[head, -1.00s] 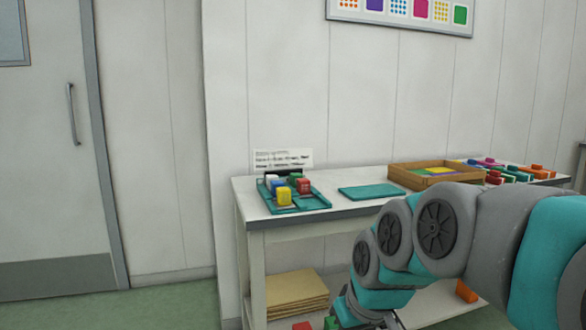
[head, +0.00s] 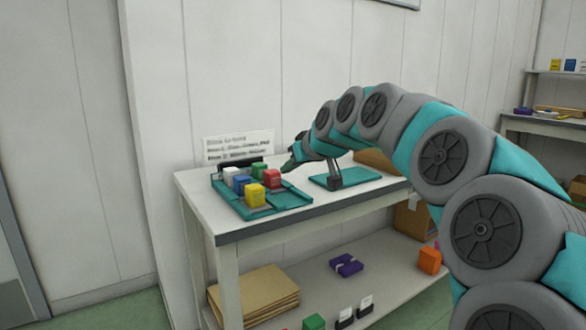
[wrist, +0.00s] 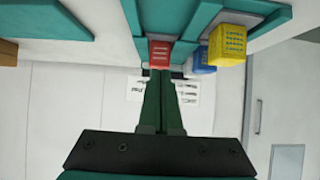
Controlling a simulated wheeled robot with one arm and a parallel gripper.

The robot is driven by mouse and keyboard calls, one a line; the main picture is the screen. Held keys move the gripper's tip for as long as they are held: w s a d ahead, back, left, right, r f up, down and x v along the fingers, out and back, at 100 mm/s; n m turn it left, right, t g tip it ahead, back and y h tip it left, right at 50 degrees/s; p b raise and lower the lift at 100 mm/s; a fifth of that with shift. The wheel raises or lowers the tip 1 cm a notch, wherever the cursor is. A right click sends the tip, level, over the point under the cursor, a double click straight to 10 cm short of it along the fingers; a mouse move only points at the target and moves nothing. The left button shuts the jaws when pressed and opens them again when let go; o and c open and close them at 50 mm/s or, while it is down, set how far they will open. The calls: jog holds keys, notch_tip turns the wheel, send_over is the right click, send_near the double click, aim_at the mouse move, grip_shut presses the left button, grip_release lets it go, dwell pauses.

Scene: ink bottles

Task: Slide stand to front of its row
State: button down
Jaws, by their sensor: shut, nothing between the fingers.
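The teal tray (head: 290,199) stands at the left end of the table and holds several coloured bottles. A red bottle (head: 272,179) is on its right side, a yellow bottle (head: 255,195) at the front, a blue one (head: 242,184) behind that, with white (head: 231,174) and green (head: 259,169) farther back. I cannot tell which thing is the stand; a black piece (head: 229,163) shows behind the bottles. My gripper (head: 289,166) is shut and empty, just right of the red bottle. In the wrist view its fingertips (wrist: 164,73) point at the red bottle (wrist: 160,52); contact is unclear.
A printed sign (head: 238,146) stands behind the tray. A flat teal mat (head: 365,177) lies to its right, below my arm. A cardboard box (head: 376,158) is partly hidden behind my arm. The lower shelf holds brown folders (head: 254,293) and a purple item (head: 346,265).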

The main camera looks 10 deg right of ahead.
aim_at(269, 170)
jog(key=w, duration=0.2)
jog(key=w+a, duration=0.1)
jog(key=w, duration=0.1)
jog(key=w+a, duration=0.1)
jog(key=w, duration=0.2)
jog(key=shift+a+p, duration=0.15)
jog(key=shift+p, duration=0.25)
jog(key=shift+w+a, duration=0.1)
jog(key=shift+w, duration=0.1)
jog(key=shift+f, duration=0.85)
jog(key=shift+f, duration=0.1)
